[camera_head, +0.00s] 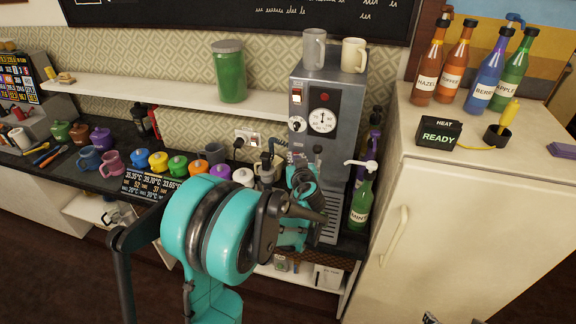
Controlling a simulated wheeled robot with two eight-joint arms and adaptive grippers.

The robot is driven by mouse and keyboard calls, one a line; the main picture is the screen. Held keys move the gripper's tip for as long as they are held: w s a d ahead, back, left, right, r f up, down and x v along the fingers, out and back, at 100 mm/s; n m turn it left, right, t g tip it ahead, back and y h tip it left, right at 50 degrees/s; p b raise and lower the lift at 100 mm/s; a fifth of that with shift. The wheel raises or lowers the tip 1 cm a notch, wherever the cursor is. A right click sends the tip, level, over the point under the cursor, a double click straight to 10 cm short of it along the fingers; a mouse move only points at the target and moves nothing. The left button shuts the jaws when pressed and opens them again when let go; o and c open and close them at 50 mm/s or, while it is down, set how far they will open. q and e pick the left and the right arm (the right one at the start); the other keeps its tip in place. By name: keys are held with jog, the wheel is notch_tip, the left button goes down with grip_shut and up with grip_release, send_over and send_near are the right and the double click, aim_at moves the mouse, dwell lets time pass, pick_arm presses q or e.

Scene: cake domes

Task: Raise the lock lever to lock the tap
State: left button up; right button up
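A tall metal dispenser (347,100) with a gauge, a knob and a red-lit switch stands on the dark counter. A small dark fitting (317,150) sticks out from its front below the gauge. I cannot tell whether it is the tap or the lock lever; the part below it is hidden behind my arm. My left gripper (306,190) is in front of the dispenser's lower front, at the end of my teal and black arm. Its fingertips are not clear, and I cannot tell whether it touches anything. My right gripper is not clearly in view.
A green mint bottle (360,204) with a white pump stands close right of the dispenser. A white fridge (470,215) stands further right. Colourful lidded pots (178,166) and mugs line the counter to the left. A white shelf (150,92) runs above them.

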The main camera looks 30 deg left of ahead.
pick_arm(q)
jog(key=o, duration=0.5)
jog(key=shift+w+f, duration=0.15)
jog(key=shift+w, duration=0.05)
jog(key=shift+w+a+f, duration=0.1)
jog(key=shift+w+a, duration=0.05)
jog(key=shift+a, duration=0.05)
pick_arm(e)
jog(key=shift+w, duration=0.25)
pick_arm(q)
jog(key=shift+s, duration=0.2)
jog(key=p+v, duration=0.1)
jog(key=v, duration=0.5)
jog(key=shift+a, duration=0.1)
pick_arm(e)
jog(key=shift+r, duration=0.45)
jog(key=shift+a, duration=0.1)
